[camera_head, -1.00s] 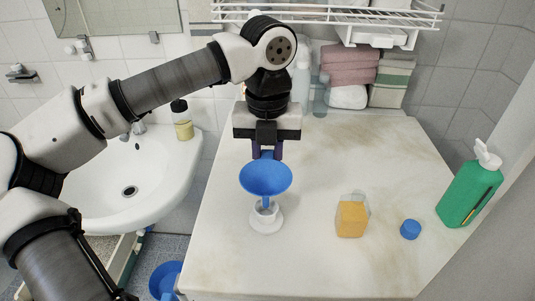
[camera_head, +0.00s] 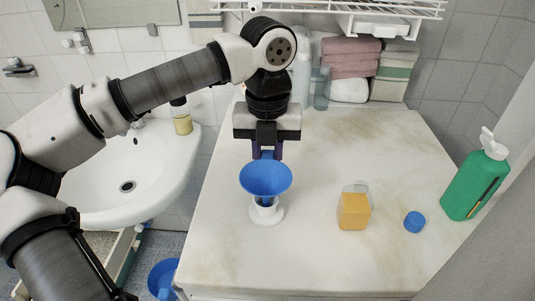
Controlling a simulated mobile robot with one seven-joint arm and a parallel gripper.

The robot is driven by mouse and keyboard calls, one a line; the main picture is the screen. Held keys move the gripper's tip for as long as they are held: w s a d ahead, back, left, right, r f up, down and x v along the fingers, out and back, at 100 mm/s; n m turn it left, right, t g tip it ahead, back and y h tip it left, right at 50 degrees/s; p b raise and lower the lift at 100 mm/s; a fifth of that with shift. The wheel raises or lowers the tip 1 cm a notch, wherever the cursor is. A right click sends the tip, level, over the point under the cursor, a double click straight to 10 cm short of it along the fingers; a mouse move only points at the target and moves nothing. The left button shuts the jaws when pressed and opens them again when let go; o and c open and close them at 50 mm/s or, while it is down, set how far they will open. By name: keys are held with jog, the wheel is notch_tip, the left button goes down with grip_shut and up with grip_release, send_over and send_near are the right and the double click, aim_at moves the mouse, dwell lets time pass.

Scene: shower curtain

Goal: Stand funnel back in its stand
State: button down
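The blue funnel (camera_head: 265,178) is upright, wide mouth up, above the left part of the white counter. My gripper (camera_head: 267,153) points down at the funnel's far rim and appears shut on it; the fingertips are partly hidden behind the rim. The small white stand (camera_head: 267,215), a short cup on a round base, is on the counter directly below the funnel in the picture. The funnel's stem overlaps the stand's cup. I cannot tell whether the stem is inside the cup or just above or behind it.
On the counter (camera_head: 310,255), a clear bottle with amber liquid (camera_head: 354,209) and a blue cap (camera_head: 414,222) are right of the stand. A green pump bottle (camera_head: 474,186) is at the right edge. Towels (camera_head: 350,63) are at the back under a wire rack (camera_head: 340,8). A sink (camera_head: 128,205) is left.

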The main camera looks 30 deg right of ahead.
jog(key=shift+f, duration=0.35)
jog(key=c, duration=1.1)
grip_release()
jog(key=shift+c, duration=0.2)
jog(key=shift+r, duration=0.1)
notch_tip(320, 180, up, 18)
jog(key=p, duration=0.2)
jog(key=shift+f, duration=0.2)
